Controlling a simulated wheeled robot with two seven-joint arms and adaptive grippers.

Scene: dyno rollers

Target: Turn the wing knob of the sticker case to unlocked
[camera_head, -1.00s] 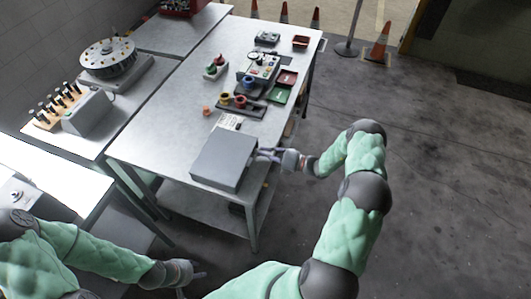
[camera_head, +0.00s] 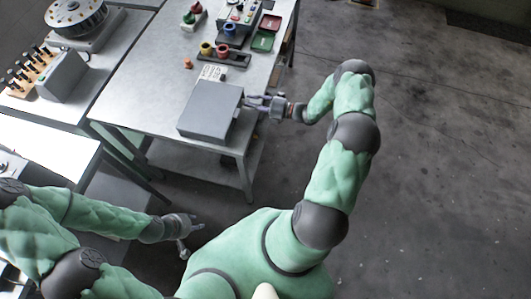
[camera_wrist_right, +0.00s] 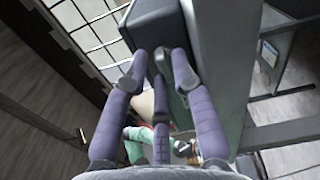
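The sticker case appears to be the grey box (camera_head: 210,112) on the near end of the metal table. My right gripper (camera_head: 256,101) is at its right side, with its fingers pointing at that side. In the right wrist view the purple fingers (camera_wrist_right: 160,72) stand apart close to a dark grey body (camera_wrist_right: 158,25). A dark part shows between the fingertips; I cannot tell whether it is the wing knob or whether they touch it. The knob's position cannot be read. My left gripper (camera_head: 192,236) hangs low at the front left, open and empty.
A printed sheet (camera_head: 212,73) lies behind the case. A dark holder with coloured cups (camera_head: 222,58), a small orange item (camera_head: 187,63) and green tray (camera_head: 263,41) are further back. A second table with a grey box (camera_head: 62,78) stands left. Floor right of the table is clear.

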